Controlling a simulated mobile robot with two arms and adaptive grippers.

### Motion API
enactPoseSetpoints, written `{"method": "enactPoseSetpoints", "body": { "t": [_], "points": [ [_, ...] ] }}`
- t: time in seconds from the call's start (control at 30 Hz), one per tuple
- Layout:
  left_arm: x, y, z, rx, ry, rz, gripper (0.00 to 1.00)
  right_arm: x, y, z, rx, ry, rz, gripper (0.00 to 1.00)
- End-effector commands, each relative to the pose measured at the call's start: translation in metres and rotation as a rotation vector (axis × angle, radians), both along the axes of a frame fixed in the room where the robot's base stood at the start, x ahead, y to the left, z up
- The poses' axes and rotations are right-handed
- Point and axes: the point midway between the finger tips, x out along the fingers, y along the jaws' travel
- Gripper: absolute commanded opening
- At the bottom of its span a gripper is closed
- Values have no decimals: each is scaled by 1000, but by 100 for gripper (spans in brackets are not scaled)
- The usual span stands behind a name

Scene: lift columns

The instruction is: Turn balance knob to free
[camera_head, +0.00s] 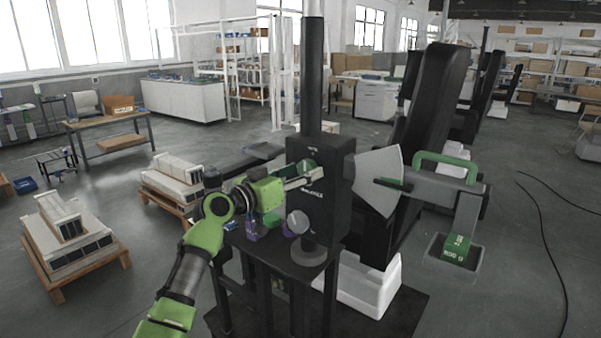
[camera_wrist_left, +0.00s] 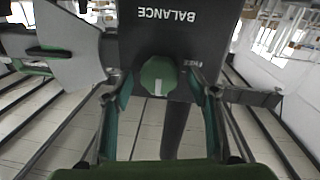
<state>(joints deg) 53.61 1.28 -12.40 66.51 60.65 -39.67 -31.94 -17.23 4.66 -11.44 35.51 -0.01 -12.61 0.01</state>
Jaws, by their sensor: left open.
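The balance knob (camera_wrist_left: 158,77) is round and green, on the dark face of a column box (camera_head: 318,190). In the left wrist view, the word BALANCE appears upside down above it, and a small FREE label sits at its upper right. A white mark on the knob points down in that picture. My left gripper (camera_head: 306,177) is at the box face. In the wrist view its open fingers (camera_wrist_left: 158,92) stand on either side of the knob, with gaps visible. Whether a fingertip touches the knob cannot be told. My right gripper is not in view.
A pale fan-shaped plate (camera_head: 378,178) and a lever arm with a green handle (camera_head: 444,163) extend right of the box. A tray with a green block (camera_head: 457,248) hangs there. A grey round knob (camera_head: 297,222) sits low on the box. Loaded pallets (camera_head: 72,240) stand at left.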

Motion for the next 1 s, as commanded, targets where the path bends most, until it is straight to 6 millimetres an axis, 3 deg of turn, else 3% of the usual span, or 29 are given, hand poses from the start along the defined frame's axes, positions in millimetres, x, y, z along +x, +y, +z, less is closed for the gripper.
{"method": "enactPoseSetpoints", "body": {
  "t": [0.07,0.2,0.23,0.67,1.0],
  "points": [
    [0,0,0,0,0,0,53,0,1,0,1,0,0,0],
    [0,0,0,0,0,0,17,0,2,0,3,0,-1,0],
    [0,0,0,0,0,0,15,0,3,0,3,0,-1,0],
    [0,0,-1,-51,36,0,15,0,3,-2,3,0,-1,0],
    [0,0,-1,-258,186,1,15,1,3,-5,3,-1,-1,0]
  ]
}}
